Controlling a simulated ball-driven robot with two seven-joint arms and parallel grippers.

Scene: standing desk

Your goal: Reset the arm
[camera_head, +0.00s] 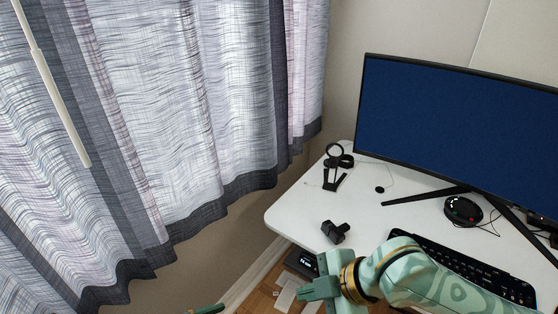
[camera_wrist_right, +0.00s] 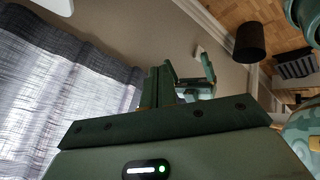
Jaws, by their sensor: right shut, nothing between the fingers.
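My right gripper (camera_head: 304,292) is at the bottom of the head view, in front of the desk's left front edge. It is green and its arm comes in from the right. In the right wrist view its fingers (camera_wrist_right: 158,86) are together with nothing between them. A small green piece at the bottom edge of the head view, left of the right gripper, looks like part of my left arm. A green forked part behind the fingers in the right wrist view may be my left gripper; its jaw state is unclear.
The white desk (camera_head: 290,213) carries a monitor (camera_head: 450,120), a keyboard (camera_head: 465,268), a black stand (camera_head: 334,168), a small black object (camera_head: 335,232) and a round black device (camera_head: 463,210). Curtains (camera_head: 180,110) hang at left. A black bin (camera_wrist_right: 249,42) stands on the floor.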

